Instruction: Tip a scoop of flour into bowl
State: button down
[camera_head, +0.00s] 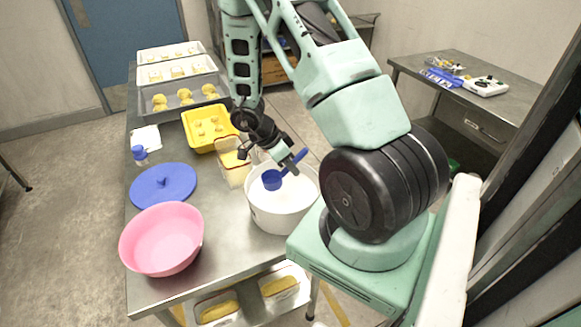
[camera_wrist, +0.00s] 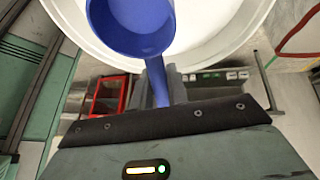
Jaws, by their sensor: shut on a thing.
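A blue scoop (camera_head: 272,180) is held by its handle in my gripper (camera_head: 292,163), which is shut on it. The scoop's cup is over the white tub (camera_head: 283,222), which has white flour in it. In the wrist view the scoop (camera_wrist: 132,25) shows its blue inside, with no flour that I can make out, above the tub's rim (camera_wrist: 85,38). The gripper's fingers (camera_wrist: 165,82) close around the handle. An empty pink bowl (camera_head: 162,240) stands at the table's near left corner, left of the tub and apart from it.
A blue lid (camera_head: 163,184) lies behind the pink bowl. A clear container (camera_head: 232,165) stands just behind the tub. A yellow tray (camera_head: 204,128), a blue-capped bottle (camera_head: 140,155) and trays of dough (camera_head: 180,98) are farther back. Bare steel tabletop (camera_head: 222,235) lies between bowl and tub.

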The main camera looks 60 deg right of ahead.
jog(key=shift+f+b, duration=0.75)
jog(key=shift+f, duration=0.15)
jog(key=shift+f+b, duration=1.85)
jog(key=shift+f, duration=2)
notch_tip(320, 180, up, 12)
jog(key=p, duration=1.3)
